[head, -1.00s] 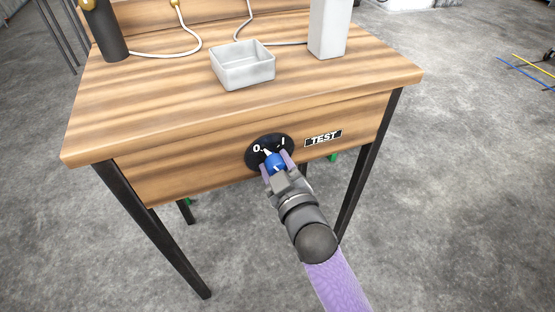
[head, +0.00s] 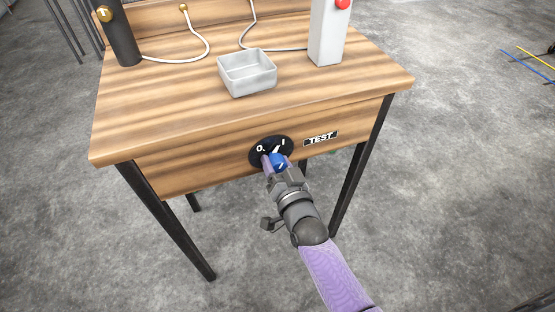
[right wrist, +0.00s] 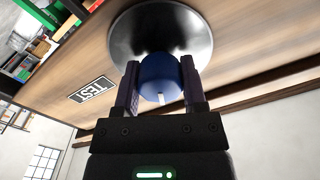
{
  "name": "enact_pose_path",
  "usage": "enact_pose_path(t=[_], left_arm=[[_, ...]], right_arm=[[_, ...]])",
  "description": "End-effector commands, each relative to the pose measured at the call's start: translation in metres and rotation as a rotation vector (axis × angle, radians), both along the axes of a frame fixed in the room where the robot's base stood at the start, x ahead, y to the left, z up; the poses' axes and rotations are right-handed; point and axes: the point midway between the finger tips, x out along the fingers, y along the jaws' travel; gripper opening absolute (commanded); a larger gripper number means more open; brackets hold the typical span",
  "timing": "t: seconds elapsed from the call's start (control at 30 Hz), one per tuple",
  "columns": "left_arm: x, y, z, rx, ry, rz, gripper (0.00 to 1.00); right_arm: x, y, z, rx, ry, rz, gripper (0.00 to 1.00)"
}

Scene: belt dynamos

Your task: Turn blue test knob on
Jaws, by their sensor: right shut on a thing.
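The blue test knob (head: 278,160) sits on a round black dial plate on the front panel of the wooden bench (head: 190,125). The dial (head: 256,157) has a white 0 on the left and a white I on the right. A white pointer mark shows between them, nearer the I. My right gripper (head: 277,163) is shut on the knob, one finger on each side. The right wrist view shows the blue knob (right wrist: 160,75) between both fingers, in front of the round dial plate (right wrist: 150,20). My left gripper is not in view.
A TEST label (head: 320,138) is right of the dial. On the bench top stand a grey open tray (head: 247,82), a white post with a red button (head: 328,35) and a black cylinder (head: 122,38). Cables lie behind the tray.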

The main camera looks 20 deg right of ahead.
Motion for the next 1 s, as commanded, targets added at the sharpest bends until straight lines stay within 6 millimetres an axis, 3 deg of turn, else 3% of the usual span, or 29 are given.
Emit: enact_pose_path(t=[0.43, 1.0], left_arm=[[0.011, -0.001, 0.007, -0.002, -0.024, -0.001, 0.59], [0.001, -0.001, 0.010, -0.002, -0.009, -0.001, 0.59]], right_arm=[[0.000, 0.000, 0.000, 0.281, 0.012, 0.000, 0.00], [0.000, 0.000, -0.001, 0.361, 0.015, 0.000, 0.00]])
